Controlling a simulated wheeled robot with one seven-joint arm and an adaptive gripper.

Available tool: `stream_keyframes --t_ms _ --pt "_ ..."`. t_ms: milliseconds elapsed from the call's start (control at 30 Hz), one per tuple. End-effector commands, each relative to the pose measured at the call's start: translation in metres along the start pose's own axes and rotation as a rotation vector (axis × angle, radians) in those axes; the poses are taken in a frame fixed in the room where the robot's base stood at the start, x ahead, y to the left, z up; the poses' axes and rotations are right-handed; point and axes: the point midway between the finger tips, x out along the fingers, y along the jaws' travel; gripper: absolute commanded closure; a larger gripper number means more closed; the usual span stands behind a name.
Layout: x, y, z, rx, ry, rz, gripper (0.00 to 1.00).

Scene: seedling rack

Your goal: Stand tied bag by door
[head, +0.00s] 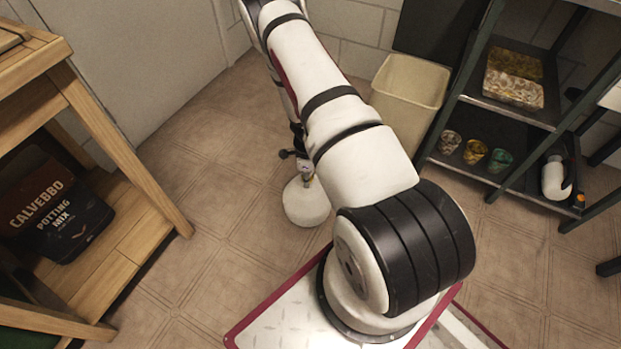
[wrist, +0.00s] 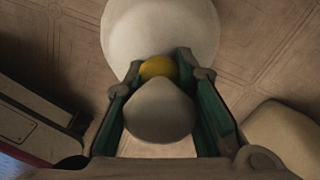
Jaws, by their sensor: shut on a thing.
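The tied bag (head: 306,203) is white and round, below my gripper in the head view. In the wrist view the bag's body (wrist: 160,28) lies beyond the fingertips, with a yellow tie (wrist: 158,67) and a pale gathered top between the fingers. My gripper (wrist: 157,82) is shut on the bag's neck. In the head view my gripper (head: 304,174) is partly hidden by my arm. The bag hangs upright or stands at the floor; I cannot tell whether it touches. The pale door (head: 140,55) is at the upper left.
A wooden bench (head: 110,130) with a potting mix bag (head: 55,210) on its lower shelf stands at left. A cream bin (head: 410,82) and a dark rack (head: 470,105) with pots and trays stand at right. Tiled floor (head: 205,165) is clear between bench and bag.

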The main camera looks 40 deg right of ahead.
Motion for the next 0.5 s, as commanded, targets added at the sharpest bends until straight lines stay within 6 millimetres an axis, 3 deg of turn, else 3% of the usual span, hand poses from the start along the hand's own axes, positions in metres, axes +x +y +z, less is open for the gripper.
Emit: stream_keyframes --t_ms 333,500 --pt "0.032 -0.001 0.000 0.000 0.000 -0.001 1.00" --pt "0.034 -0.001 0.000 -0.001 -0.001 -0.002 1.00"
